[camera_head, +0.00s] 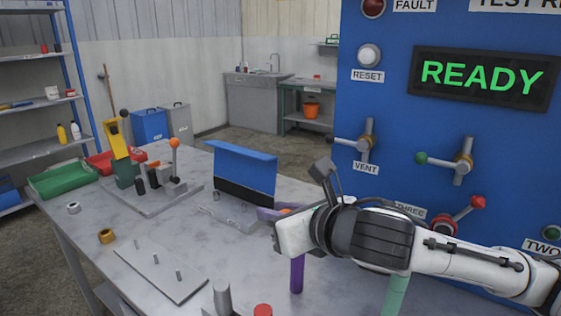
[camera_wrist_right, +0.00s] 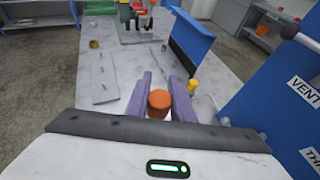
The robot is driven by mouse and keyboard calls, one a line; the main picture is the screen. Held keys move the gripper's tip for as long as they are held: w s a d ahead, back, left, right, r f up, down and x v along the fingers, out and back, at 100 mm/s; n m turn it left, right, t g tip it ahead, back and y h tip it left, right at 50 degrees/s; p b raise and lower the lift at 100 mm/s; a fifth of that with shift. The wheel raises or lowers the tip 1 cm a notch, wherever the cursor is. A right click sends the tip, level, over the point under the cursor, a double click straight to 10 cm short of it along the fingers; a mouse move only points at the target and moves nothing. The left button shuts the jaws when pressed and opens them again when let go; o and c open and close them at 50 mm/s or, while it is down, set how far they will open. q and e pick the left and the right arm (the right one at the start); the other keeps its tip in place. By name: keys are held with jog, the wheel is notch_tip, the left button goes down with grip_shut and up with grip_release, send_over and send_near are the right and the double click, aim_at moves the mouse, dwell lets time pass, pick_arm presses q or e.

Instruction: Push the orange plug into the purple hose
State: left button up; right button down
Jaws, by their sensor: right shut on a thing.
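My right gripper (camera_head: 272,212) reaches in from the right over the table. In the right wrist view its two purple-grey fingers (camera_wrist_right: 159,90) are shut on the orange plug (camera_wrist_right: 159,104). The purple hose (camera_head: 297,274) stands upright below my right wrist in the head view. Its upper end is hidden behind the gripper, so I cannot tell the gap between plug and hose. I cannot make out the hose in the wrist view. My left gripper is not in view.
A blue panel (camera_head: 380,100) with valve levers stands at the right. A green hose (camera_head: 396,295) hangs below my right forearm. A blue-topped rack (camera_head: 241,171) and a lever fixture (camera_head: 160,185) stand on the table (camera_head: 80,235). A pegged plate (camera_head: 160,270) lies front left.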

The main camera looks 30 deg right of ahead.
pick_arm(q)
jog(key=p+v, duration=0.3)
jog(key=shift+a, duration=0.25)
pick_arm(e)
jog(key=w+d+r+n+y, duration=0.1)
jog(key=w+d+r, duration=0.2)
jog(key=d+r, duration=0.1)
jog(key=shift+w, duration=0.3)
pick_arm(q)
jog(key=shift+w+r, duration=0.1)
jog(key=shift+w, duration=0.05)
pick_arm(e)
jog(key=shift+d, duration=0.1)
pick_arm(q)
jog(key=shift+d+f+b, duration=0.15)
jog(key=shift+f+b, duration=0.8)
jog(key=shift+b, duration=0.1)
pick_arm(e)
jog(key=shift+s+f, duration=0.1)
jog(key=shift+f, duration=2.85)
pick_arm(q)
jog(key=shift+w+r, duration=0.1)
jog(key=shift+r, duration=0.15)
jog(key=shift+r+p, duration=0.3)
jog(key=shift+p, duration=0.2)
